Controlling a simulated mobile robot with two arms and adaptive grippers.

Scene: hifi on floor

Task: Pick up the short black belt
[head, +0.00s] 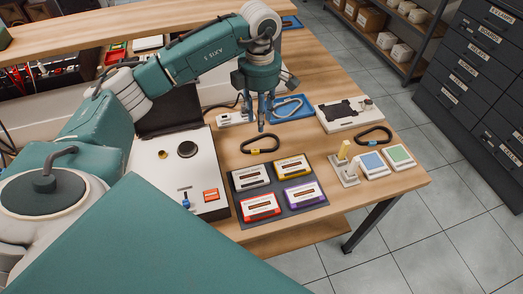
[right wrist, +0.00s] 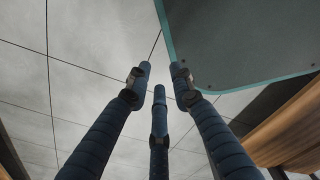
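Two black belt loops lie on the wooden table in the head view. One black belt (head: 260,150) lies left of centre, behind the cassette tray. The other black belt (head: 387,129) lies to the right, in front of a white device.
A grey belt loop lies on a blue tray (head: 306,112) behind my left gripper. A dark tray (head: 283,207) holds several cassettes. A white deck (head: 167,180) stands left. A white device (head: 330,122), a small stand (head: 345,180) and two coloured pads (head: 372,164) stand right.

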